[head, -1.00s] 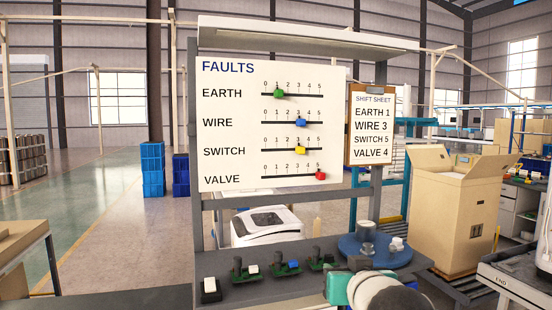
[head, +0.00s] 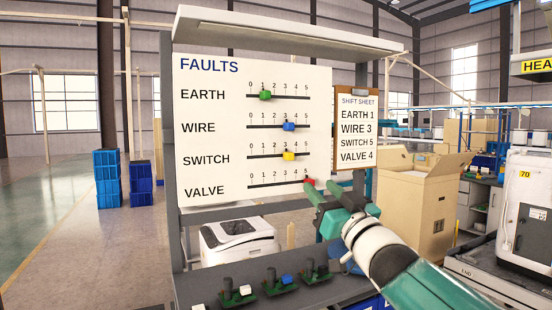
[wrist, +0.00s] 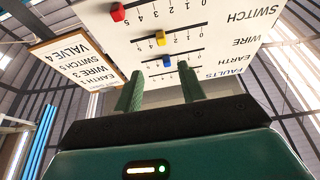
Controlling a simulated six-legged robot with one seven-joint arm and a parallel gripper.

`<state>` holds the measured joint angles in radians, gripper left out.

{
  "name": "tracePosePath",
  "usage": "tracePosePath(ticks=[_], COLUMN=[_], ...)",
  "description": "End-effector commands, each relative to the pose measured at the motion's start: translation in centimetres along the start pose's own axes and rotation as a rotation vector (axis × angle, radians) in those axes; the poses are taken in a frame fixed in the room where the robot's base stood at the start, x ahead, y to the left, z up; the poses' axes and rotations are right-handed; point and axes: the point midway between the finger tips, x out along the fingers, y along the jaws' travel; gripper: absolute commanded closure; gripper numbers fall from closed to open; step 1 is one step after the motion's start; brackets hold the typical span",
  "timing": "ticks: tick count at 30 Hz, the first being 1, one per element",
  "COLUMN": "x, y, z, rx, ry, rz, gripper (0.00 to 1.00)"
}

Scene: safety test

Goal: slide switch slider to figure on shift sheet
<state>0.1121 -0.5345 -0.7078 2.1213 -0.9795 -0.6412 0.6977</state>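The yellow SWITCH slider (head: 288,156) sits at about 3 on its 0–5 scale on the white FAULTS board (head: 205,88). The shift sheet (head: 357,102), on a clipboard right of the board, reads SWITCH 5. My gripper (head: 322,186) is at the board's lower right, and its fingertips appear close to the red VALVE slider (head: 309,183), which is partly covered. The wrist view is upside down. There my gripper (wrist: 159,72) has two green fingers apart with nothing between them; the yellow slider (wrist: 160,38) shows beyond them. Contact with the board cannot be told.
The green EARTH slider (head: 265,95) is near 1, the blue WIRE slider (head: 288,126) near 3, and the red one near 5. Several green fixtures (head: 276,287) stand on the bench below. A cardboard box (head: 415,205) stands right. A lamp hood (head: 290,35) overhangs the board.

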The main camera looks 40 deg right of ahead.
Motion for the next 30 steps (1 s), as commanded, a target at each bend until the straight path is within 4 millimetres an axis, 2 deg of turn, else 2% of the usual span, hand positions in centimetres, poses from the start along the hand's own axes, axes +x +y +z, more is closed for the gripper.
tracePosePath(ticks=[5, 8, 24, 30], x=[0.3, 1.4, 10.7, 12.9], y=[0.5, 0.7, 0.3, 0.2], z=[-0.3, -0.3, -0.2, -0.2], rx=[-0.004, -0.006, -0.005, -0.003], ry=[0.003, 0.001, 0.001, 0.001], rz=[0.001, 0.002, -0.001, -0.001], gripper=[0.60, 0.60, 0.60, 0.60])
